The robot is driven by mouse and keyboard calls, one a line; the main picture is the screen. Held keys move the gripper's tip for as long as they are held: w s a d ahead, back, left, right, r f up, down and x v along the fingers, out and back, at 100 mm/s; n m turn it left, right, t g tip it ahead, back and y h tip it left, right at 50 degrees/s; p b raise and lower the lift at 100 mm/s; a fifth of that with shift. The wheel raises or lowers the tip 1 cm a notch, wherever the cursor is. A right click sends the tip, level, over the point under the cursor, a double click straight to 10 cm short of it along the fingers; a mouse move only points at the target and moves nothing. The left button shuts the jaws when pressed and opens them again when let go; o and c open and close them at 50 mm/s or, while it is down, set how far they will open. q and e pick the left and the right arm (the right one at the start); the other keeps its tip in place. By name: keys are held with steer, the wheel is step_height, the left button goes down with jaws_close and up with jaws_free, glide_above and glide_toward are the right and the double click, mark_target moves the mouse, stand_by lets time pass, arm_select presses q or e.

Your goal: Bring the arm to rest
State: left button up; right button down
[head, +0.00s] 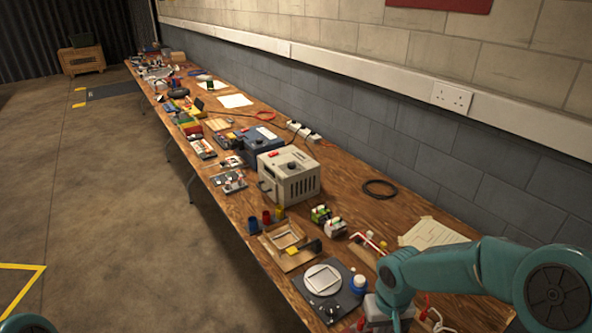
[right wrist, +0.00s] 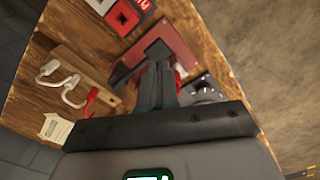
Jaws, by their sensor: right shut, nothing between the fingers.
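My right arm (head: 455,270) is teal and comes in from the right in the head view, bent low over the near end of the bench; its gripper is not clearly visible there. In the right wrist view my right gripper (right wrist: 157,55) has its dark fingers together with nothing between them. The fingers are seen against a red plate (right wrist: 178,48) on the bench; whether they touch it cannot be told. My left gripper is not in view.
The long wooden bench (head: 405,203) runs along a block wall. A grey power box (head: 290,175) stands farther back. The floor at left is clear.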

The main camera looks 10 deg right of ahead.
steer(key=s+a+f+y, duration=0.4)
steer(key=s+a+f, duration=1)
steer(key=f, duration=0.3)
steer(key=shift+s+a+f+m, duration=0.25)
steer(key=shift+s+f+m, duration=0.05)
steer(key=shift+f, duration=0.05)
